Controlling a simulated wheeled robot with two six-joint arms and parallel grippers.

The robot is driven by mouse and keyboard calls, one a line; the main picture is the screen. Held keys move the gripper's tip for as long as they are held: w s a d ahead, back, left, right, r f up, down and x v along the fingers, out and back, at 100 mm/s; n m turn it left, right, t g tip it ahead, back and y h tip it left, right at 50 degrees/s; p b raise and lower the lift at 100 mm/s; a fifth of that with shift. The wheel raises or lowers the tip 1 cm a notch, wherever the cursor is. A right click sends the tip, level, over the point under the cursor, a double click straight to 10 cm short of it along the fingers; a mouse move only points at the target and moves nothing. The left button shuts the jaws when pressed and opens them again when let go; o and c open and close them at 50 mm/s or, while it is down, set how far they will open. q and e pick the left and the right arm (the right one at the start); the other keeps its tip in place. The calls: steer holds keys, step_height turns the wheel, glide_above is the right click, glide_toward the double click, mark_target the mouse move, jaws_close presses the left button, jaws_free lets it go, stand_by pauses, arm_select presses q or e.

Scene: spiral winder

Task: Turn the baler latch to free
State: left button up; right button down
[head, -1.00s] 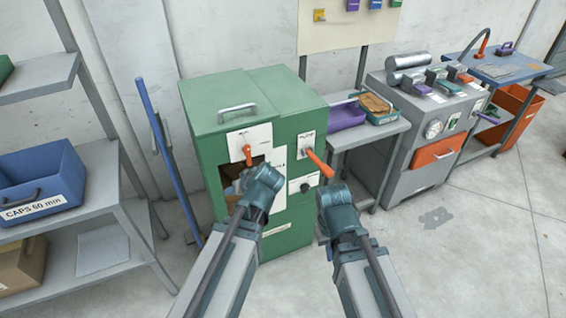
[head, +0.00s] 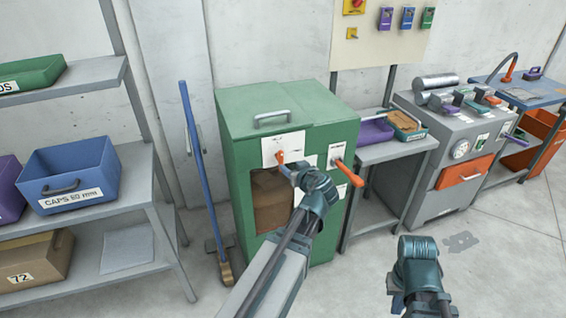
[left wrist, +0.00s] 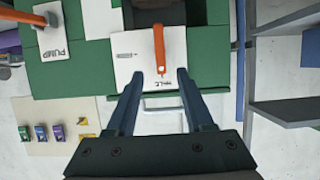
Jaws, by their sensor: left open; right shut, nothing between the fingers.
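The green baler (head: 300,114) stands ahead of me. Its orange latch lever (head: 280,157) is on a white plate at the upper front. In the left wrist view, which sees the baler upside down, the latch lever (left wrist: 159,45) lies lengthwise along its plate (left wrist: 124,70). My left gripper (left wrist: 160,74) is open, its fingertips on either side of the lever's end, not visibly touching it. In the head view my left gripper (head: 289,171) is partly hidden by its own wrist. My right gripper (head: 397,298) is low at the right, away from the baler, and empty.
A second orange lever (head: 347,172) is right of the latch; its plate reads PUMP (left wrist: 58,52). A blue-handled broom (head: 194,150) and shelves with a blue bin (head: 70,176) stand left. A side table (head: 385,152) and grey machine (head: 440,200) stand right.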

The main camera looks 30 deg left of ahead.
mark_target(282, 160)
arm_select(q)
steer(key=b+x, duration=0.3)
steer(key=x, duration=0.6)
steer(key=shift+w+a+f, duration=0.15)
steer(key=shift+w+f, duration=0.1)
steer(key=shift+f, duration=0.05)
steer(key=shift+w+a+f+b, duration=0.15)
steer(key=shift+w+a+b, duration=0.2)
steer(key=shift+a, duration=0.2)
jaws_close()
